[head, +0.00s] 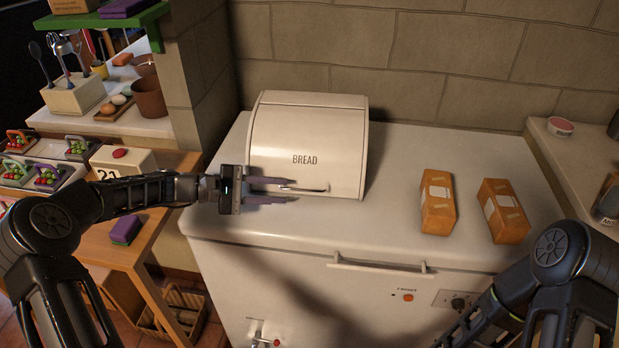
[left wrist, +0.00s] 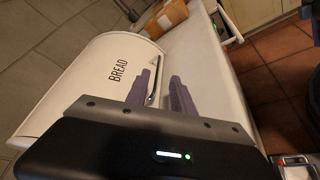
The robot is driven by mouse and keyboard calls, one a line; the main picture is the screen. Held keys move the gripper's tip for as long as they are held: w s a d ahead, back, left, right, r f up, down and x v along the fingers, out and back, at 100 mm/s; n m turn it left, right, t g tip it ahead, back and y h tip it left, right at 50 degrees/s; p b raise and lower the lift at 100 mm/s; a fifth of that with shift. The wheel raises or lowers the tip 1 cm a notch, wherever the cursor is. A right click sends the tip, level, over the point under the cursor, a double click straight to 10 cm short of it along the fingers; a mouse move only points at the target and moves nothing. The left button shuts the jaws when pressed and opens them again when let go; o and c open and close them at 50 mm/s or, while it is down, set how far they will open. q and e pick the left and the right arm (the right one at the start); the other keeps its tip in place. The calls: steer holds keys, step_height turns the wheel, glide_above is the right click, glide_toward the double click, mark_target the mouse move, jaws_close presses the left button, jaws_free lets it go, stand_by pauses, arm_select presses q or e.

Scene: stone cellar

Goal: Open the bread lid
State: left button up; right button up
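The cream bread box (head: 310,140) stands on the white chest freezer, and its curved lid with the word BREAD is down. Its handle (head: 303,188) is a thin bar low on the lid front. My left gripper (head: 288,189) reaches in from the left with its two purple fingers apart, one above and one below the handle's left end. In the left wrist view the bread box (left wrist: 92,85) is on the left, and the handle (left wrist: 154,85) lies between the open fingers (left wrist: 163,92). I cannot tell whether they touch it. My right gripper is not in view; only my right arm shows.
Two orange packages (head: 438,202) (head: 503,211) lie on the freezer (head: 400,150) right of the bread box. A stone wall is close behind. A wooden table (head: 160,225) with a calendar block (head: 122,160) and a purple sponge (head: 126,230) stands left. The freezer top in front is clear.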

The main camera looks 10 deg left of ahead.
mark_target(303, 190)
arm_select(q)
steer(key=shift+w, duration=0.3)
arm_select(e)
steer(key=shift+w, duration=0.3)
arm_select(q)
steer(key=shift+s+r, duration=0.1)
steer(key=shift+d, duration=0.1)
steer(key=p+x, duration=0.1)
steer(key=x, duration=0.6)
steer(key=shift+d, duration=0.3)
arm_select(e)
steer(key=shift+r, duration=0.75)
arm_select(q)
jaws_close()
